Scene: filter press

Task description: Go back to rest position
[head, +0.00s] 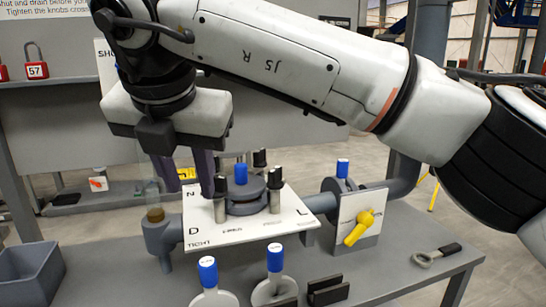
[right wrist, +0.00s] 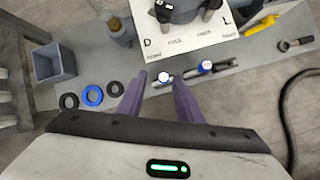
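My right gripper (head: 184,178) comes in from the right in the head view and points down over the left part of the filter press (head: 246,196). Its purple fingers are apart; the right wrist view shows them open (right wrist: 160,78) with nothing held between them. The press is a round grey housing with several black-topped knobs and a blue cap, on a white board (head: 285,232) marked D and L. The gripper partly hides the press's left side and a clear upright tube. I cannot tell whether the fingers touch anything. My left gripper is in neither view.
A yellow-handled valve (head: 358,228) stands right of the press. Two blue-topped pieces (head: 208,272) and a black holder (head: 327,291) sit at the front. A grey bin (head: 30,274) is left, a wrench (head: 437,255) right. Rings (right wrist: 92,95) lie on the table near the bin.

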